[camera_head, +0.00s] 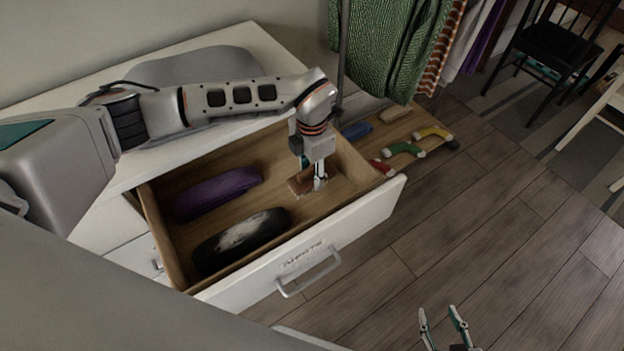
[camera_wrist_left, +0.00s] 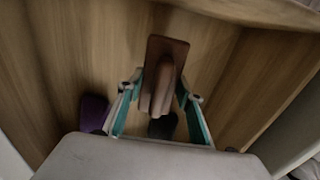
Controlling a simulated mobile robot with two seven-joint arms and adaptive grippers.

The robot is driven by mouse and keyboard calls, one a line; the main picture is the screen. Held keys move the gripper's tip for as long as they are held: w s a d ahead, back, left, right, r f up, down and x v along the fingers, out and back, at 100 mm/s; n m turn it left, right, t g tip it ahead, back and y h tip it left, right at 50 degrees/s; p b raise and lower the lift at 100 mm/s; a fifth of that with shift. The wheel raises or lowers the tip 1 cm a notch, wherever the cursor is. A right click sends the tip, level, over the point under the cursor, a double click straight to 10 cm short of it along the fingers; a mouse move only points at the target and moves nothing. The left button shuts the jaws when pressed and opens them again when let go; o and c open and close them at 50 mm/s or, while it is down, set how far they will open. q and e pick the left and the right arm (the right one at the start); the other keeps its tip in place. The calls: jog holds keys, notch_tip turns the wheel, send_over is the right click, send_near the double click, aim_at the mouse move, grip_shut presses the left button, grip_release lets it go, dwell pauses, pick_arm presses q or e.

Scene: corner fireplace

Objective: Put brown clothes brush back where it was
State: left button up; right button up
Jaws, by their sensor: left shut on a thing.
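The brown clothes brush (camera_head: 297,186) is in the right part of the open drawer (camera_head: 352,224), low over or on its floor; I cannot tell if it touches. My left gripper (camera_head: 319,186) reaches down into the drawer and is shut on the brush, partly hiding it. In the left wrist view the brush (camera_wrist_left: 178,50) shows its flat brown back and raised grip between the fingers (camera_wrist_left: 160,97). My right gripper (camera_head: 443,322) is open and empty above the floor at the bottom of the head view.
A purple rolled item (camera_head: 217,192) and a black-and-white item (camera_head: 242,240) lie in the drawer's left part. The wooden floor (camera_head: 500,230) at right is clear.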

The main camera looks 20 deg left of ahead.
aim_at(312, 181)
pick_arm(q)
notch_tip(312, 181, down, 3)
jog(key=shift+s+f, duration=0.1)
jog(key=shift+f, duration=0.1)
pick_arm(e)
jog(key=shift+s+f, duration=0.1)
jog(key=shift+f, duration=0.35)
jog(key=shift+d, duration=0.1)
pick_arm(q)
jog(key=o, duration=1)
